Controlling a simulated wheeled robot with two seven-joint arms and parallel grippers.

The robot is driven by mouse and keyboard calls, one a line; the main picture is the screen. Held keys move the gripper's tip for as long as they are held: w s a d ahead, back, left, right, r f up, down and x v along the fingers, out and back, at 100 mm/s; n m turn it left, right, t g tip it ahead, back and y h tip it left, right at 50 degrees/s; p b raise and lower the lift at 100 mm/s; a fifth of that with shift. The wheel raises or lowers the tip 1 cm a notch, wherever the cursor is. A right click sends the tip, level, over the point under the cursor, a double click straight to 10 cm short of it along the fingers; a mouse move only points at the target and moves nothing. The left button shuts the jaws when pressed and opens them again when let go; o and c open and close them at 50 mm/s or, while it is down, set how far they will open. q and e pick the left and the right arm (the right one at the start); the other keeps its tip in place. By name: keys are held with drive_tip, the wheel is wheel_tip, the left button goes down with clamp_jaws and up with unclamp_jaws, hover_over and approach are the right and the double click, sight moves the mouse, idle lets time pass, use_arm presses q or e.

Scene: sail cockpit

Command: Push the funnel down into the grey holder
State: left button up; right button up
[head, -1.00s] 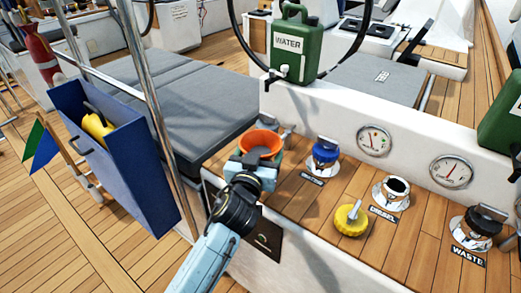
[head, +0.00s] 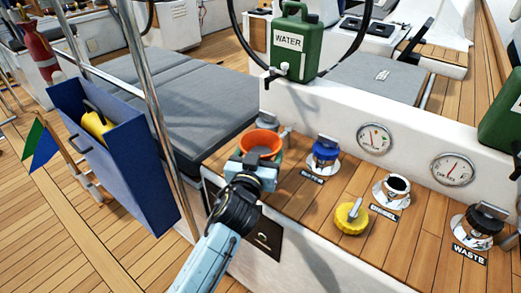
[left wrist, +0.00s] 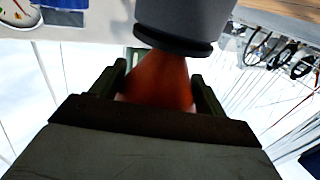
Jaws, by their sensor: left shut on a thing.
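The orange funnel (head: 261,143) stands mouth up at the left end of the wooden counter. My left gripper (head: 255,165) is shut on it from the near side. In the left wrist view, which is upside down, the funnel (left wrist: 160,82) shows between the two dark fingers of my left gripper (left wrist: 163,95). Its narrow end meets the black-rimmed mouth of the grey holder (left wrist: 175,18). The narrow tip is hidden by the rim, and I cannot tell how deep it sits. In the head view the holder is mostly hidden behind my gripper. My right gripper is not in view.
A blue-capped deck fitting (head: 325,152) stands just right of the funnel. Further right are a yellow cap (head: 350,218), an open fitting (head: 395,187) and the waste fitting (head: 480,225). A green water can (head: 293,45) stands behind. A steel post (head: 150,100) rises at left.

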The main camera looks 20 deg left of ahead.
use_arm(q)
drive_tip(key=shift+f+b, duration=0.3)
drive_tip(key=shift+f, duration=0.1)
drive_tip(key=shift+f, duration=0.25)
drive_tip(key=c, duration=0.6)
drive_tip(key=o, duration=1.3)
drive_tip(key=shift+c, duration=0.2)
drive_tip(key=shift+s, duration=0.1)
drive_tip(key=shift+s+d+p, duration=0.1)
drive_tip(key=shift+s+p, duration=0.2)
drive_tip(key=shift+s, duration=2.3)
drive_tip(key=s, duration=0.5)
drive_tip(key=shift+s+d+r, duration=0.1)
drive_tip(key=shift+s, duration=0.2)
